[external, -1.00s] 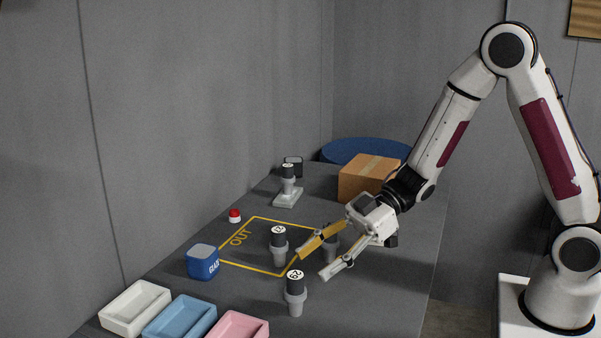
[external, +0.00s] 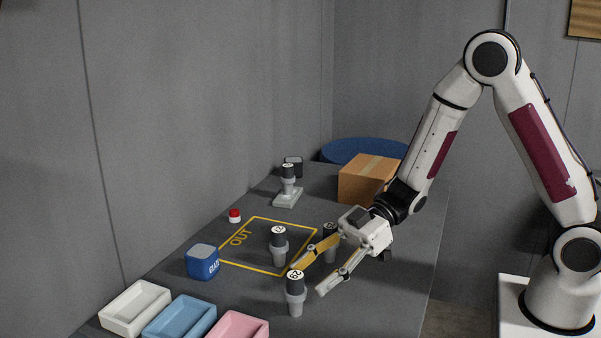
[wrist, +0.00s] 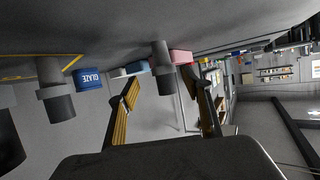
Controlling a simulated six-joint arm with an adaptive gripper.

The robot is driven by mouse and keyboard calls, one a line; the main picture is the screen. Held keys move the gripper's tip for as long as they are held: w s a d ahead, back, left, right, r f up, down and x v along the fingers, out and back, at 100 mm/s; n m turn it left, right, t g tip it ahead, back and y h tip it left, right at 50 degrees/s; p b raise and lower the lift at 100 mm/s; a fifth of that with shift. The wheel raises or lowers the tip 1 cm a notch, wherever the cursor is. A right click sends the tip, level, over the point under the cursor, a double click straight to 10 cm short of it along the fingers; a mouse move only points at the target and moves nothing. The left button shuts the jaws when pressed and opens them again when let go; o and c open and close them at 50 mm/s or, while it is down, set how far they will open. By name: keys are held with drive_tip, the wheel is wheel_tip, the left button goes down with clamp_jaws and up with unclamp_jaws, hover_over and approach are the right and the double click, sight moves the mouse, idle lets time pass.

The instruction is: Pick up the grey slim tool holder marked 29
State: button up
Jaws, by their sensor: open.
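A grey slim tool holder (external: 296,299) with a dark top stands upright at the near side of the table, outside the yellow outline. Its white cap mark looks like 62, which is 29 read upside down. My gripper (external: 308,280) is open and low, its fingers pointing at this holder from the right. In the wrist view, which is upside down, the holder (wrist: 163,70) shows between the open fingers (wrist: 161,84), ahead of them. I cannot tell whether the yellow finger touches it.
One holder (external: 279,250) stands inside the yellow OUT outline; another (external: 330,240) stands close behind my gripper. A blue GLAZE block (external: 203,264), white (external: 135,307), blue (external: 180,318) and pink (external: 238,326) trays lie left. A cardboard box (external: 368,180) stands behind.

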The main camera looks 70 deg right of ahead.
sight(296, 283)
drive_tip(key=shift+w+a+f, duration=0.1)
drive_tip(key=shift+w+a, duration=0.05)
drive_tip(key=shift+a, duration=0.1)
drive_tip(key=shift+s+x, duration=0.15)
drive_tip(key=shift+x, duration=0.75)
drive_tip(key=shift+s+x, duration=0.15)
drive_tip(key=shift+x, duration=1.6)
clamp_jaws()
